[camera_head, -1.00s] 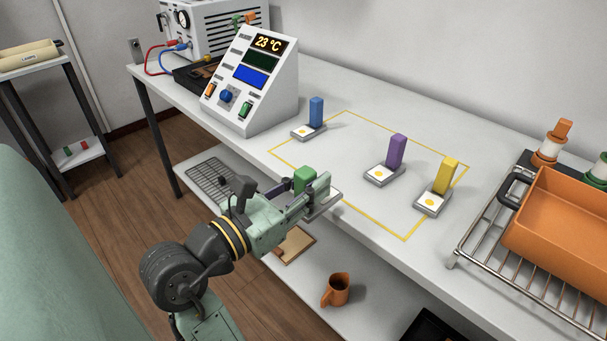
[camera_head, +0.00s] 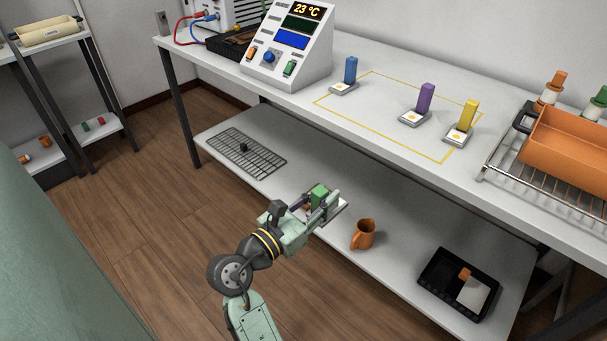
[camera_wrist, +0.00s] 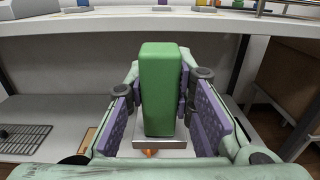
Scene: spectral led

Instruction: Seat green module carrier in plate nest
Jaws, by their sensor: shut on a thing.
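The green module carrier (camera_head: 319,193) is a tall green block on a flat grey base. It also shows upright in the wrist view (camera_wrist: 162,88), with its base below the fingers. My gripper (camera_head: 316,203) is shut on the block, with purple pads on both sides. In the head view it appears in front of the lower shelf, below the bench top's front edge. Blue (camera_head: 350,70), purple (camera_head: 425,99) and yellow (camera_head: 468,115) carriers stand on the bench by a yellow outline (camera_head: 385,131). I cannot tell which thing is the plate nest.
The bench (camera_head: 300,108) overhangs a lower shelf (camera_head: 395,262). That shelf holds a wire rack (camera_head: 245,152), an orange mug (camera_head: 363,234) and a black tray (camera_head: 437,283). A display console (camera_head: 287,48) and an orange bin (camera_head: 567,146) on a rack stand on the bench.

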